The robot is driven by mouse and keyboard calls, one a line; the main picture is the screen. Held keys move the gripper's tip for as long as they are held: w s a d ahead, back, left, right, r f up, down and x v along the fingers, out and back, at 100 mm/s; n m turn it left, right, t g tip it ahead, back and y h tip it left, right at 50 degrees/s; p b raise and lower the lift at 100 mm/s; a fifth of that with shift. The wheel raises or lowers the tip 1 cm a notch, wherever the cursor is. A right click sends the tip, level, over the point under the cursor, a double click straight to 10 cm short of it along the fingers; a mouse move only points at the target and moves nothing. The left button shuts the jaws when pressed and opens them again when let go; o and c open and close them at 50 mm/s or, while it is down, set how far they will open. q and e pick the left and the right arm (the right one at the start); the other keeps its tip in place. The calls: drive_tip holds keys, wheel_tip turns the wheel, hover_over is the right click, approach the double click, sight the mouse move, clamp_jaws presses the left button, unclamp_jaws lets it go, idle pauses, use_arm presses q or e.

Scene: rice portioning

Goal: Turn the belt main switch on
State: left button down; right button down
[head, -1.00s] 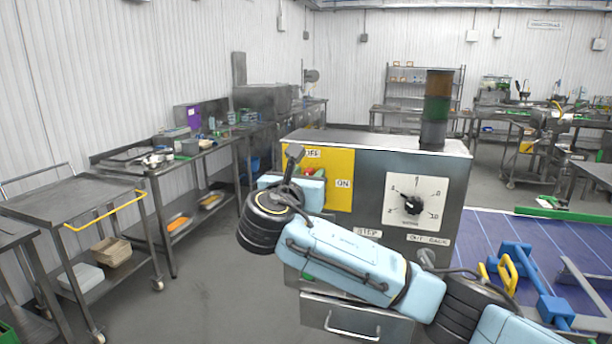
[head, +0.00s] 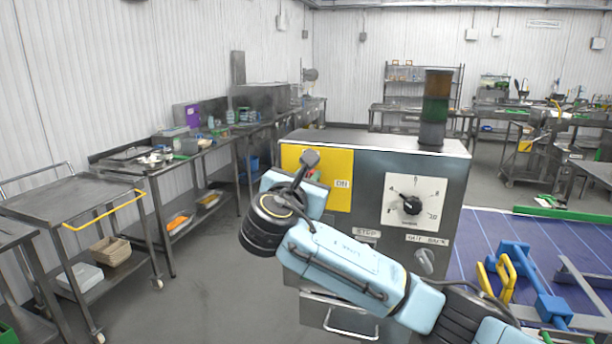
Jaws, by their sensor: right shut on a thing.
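The belt main switch (head: 314,173) is on the yellow plate (head: 342,166) at the left of the grey control cabinet's front. The switch's exact angle cannot be told. My left gripper is not in view.
The cabinet (head: 372,145) also carries a white dial (head: 414,203), a lower knob (head: 424,260) and a light tower (head: 435,110). A blue belt (head: 482,235) lies to the right. A steel cart (head: 75,198) and benches stand left, with open floor between.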

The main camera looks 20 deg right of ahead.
drive_tip(key=m, duration=0.4)
drive_tip(key=d+f+m+b, duration=0.1)
drive_tip(key=m, duration=0.3)
drive_tip(key=s+f+m+b, duration=0.1)
drive_tip(key=m, duration=0.2)
drive_tip(key=shift+d+f+m, duration=0.1)
drive_tip(key=shift+d+m, duration=0.15)
drive_tip(key=shift+m, duration=0.15)
drive_tip(key=shift+s+d+f+m+b, duration=0.15)
drive_tip(key=shift+m+b, duration=0.2)
drive_tip(key=shift+m, duration=0.5)
drive_tip(key=shift+w+a+f+m+b, duration=0.15)
drive_tip(key=shift+m+b, duration=0.2)
drive_tip(key=shift+m, duration=0.5)
drive_tip(key=shift+s+d, duration=0.1)
drive_tip(key=c, duration=1.4)
unclamp_jaws()
